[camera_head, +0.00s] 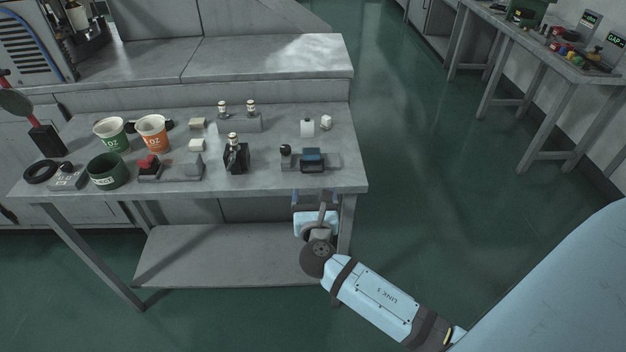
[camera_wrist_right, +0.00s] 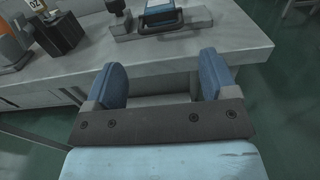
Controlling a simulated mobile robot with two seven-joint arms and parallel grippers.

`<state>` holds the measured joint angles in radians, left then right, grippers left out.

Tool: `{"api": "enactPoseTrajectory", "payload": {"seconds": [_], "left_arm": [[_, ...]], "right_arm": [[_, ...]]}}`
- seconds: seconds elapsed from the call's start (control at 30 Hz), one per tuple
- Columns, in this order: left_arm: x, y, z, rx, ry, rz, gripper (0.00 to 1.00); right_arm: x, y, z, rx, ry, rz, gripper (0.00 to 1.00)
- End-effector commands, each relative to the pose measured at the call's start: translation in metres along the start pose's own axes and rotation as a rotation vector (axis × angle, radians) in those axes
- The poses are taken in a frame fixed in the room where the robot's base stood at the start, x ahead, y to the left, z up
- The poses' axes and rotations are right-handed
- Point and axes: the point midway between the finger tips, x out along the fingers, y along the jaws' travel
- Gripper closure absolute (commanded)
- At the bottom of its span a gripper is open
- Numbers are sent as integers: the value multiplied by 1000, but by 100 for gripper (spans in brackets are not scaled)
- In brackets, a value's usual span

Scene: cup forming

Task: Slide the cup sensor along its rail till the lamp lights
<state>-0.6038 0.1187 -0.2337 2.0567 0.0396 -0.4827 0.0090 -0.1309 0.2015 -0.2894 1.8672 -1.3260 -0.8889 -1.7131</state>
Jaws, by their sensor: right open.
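A grey rail unit (camera_head: 331,162) sits at the front right of the metal table. A blue-topped dark block (camera_head: 312,155), which looks like the sliding sensor, is on it, with a dark upright knob (camera_head: 286,153) at its left end. The block also shows at the top of the right wrist view (camera_wrist_right: 162,16). I cannot make out a lit lamp. My right gripper (camera_head: 316,197) is at the table's front edge, short of the rail unit. In the right wrist view its blue fingers (camera_wrist_right: 165,80) are apart with nothing between them. My left gripper is not in view.
A black device (camera_head: 236,157) stands left of the rail unit. The table's right front corner is clear.

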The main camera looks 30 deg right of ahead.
Motion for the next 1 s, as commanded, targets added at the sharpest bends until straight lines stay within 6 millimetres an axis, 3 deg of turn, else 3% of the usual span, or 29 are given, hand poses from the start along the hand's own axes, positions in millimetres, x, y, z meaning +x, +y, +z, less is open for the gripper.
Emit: {"api": "enactPoseTrajectory", "payload": {"seconds": [0.1,0.23,0.63,0.83,1.0], "left_arm": [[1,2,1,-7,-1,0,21],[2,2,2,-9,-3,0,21],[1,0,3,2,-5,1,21],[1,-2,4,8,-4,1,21],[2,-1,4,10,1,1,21]], "right_arm": [[-24,0,-1,0,2,2,21],[-41,0,-1,-1,1,1,21],[-50,0,0,1,0,1,21],[-43,7,-4,100,2,-41,65],[-19,30,-14,484,-31,-203,100]]}}
